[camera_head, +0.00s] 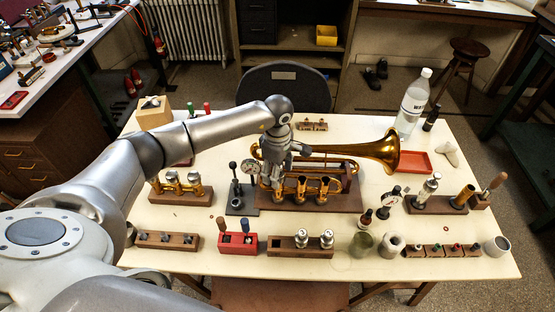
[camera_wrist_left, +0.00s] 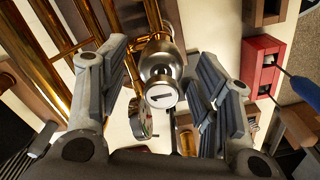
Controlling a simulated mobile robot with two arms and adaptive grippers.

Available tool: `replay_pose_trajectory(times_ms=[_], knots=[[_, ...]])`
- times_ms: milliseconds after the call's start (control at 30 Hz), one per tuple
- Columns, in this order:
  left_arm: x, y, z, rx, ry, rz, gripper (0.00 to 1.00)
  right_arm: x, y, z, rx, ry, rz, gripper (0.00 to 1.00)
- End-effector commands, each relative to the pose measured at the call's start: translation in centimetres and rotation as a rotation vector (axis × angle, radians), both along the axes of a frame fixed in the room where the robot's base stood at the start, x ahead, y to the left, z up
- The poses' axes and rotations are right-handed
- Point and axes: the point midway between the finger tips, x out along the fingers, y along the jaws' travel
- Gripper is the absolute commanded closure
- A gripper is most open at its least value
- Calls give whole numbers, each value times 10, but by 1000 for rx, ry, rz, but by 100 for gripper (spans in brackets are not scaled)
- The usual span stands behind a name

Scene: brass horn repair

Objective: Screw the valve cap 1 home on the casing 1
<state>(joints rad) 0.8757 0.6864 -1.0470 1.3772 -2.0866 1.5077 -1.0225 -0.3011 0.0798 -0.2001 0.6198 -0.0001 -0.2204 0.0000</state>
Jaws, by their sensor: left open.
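A brass horn (camera_head: 375,152) lies on a wooden stand (camera_head: 345,200) in the middle of the table, its bell to the right. Several upright brass casings, such as one casing (camera_head: 301,188), stand at its front. My left gripper (camera_head: 276,180) is above the leftmost casing and partly hides it. In the left wrist view, the silver valve cap 1 (camera_wrist_left: 160,68), marked "1", sits between the open fingers (camera_wrist_left: 157,88) with a gap on each side. Brass tubing shows behind it. I cannot tell how far the cap is seated. My right gripper is out of view.
A wooden block (camera_head: 287,248) with two silver caps (camera_head: 326,238) stands in front of the horn. A red block (camera_head: 237,252) and a black-based gauge stand (camera_head: 240,207) are to the left. A bottle (camera_head: 411,105) and red tray (camera_head: 415,163) are at the right.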

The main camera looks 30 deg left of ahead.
Motion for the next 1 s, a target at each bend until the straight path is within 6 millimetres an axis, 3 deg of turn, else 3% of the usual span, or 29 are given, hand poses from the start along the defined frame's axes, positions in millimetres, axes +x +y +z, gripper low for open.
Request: replay_pose_trajectory(times_ms=[333,700,733,933,1000], knots=[[0,0,-5,0,0,-1,42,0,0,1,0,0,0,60],[0,0,-5,0,0,0,88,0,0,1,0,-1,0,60],[0,0,-4,0,0,0,69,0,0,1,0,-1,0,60],[0,0,-4,0,-1,0,95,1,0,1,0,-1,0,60],[0,0,-5,0,-1,-1,96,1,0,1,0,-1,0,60]])
